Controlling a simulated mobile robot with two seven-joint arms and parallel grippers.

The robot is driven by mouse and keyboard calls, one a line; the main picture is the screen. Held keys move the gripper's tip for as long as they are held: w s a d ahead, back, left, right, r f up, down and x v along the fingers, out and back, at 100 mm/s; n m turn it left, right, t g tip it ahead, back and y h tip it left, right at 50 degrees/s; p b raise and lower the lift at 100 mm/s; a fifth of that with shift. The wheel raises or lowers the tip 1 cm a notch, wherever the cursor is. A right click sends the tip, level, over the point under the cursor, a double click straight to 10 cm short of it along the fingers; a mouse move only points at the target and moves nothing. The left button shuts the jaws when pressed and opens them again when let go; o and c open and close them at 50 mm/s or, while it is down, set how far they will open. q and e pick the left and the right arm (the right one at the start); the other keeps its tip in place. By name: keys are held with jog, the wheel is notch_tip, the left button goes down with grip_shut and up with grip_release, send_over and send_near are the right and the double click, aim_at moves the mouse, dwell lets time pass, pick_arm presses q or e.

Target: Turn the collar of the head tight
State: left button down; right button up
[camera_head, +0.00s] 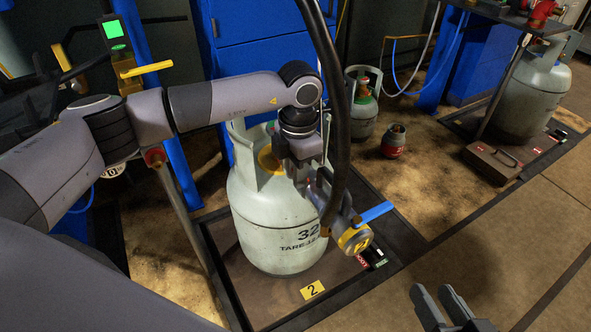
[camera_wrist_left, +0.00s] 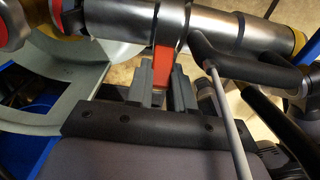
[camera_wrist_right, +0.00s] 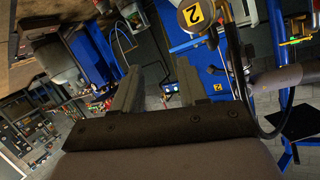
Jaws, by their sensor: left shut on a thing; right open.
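The filling head (camera_head: 335,213) is a grey metal body with a yellow end (camera_head: 354,240) and a blue lever (camera_head: 373,212). My left gripper (camera_head: 316,178) is shut on the head. In the left wrist view its fingers (camera_wrist_left: 168,92) close at an orange tab (camera_wrist_left: 164,62) below the silver body (camera_wrist_left: 200,30). I cannot tell whether the head touches the cylinder's valve, which is hidden behind the gripper. My right gripper (camera_head: 447,303) is open and empty at the lower right.
A black hose (camera_head: 343,100) hangs down to the head. The cylinder stands on a scale platform with a yellow "2" tag (camera_head: 312,290). Smaller cylinders (camera_head: 363,108) and a brown box (camera_head: 493,160) stand behind and right.

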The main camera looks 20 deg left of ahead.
pick_arm(q)
jog(key=shift+w+d+g+y+p, duration=0.1)
jog(key=shift+g+y+p, duration=0.3)
jog(key=shift+g, duration=0.1)
jog(key=c, duration=1)
grip_release()
jog(key=shift+r, duration=0.1)
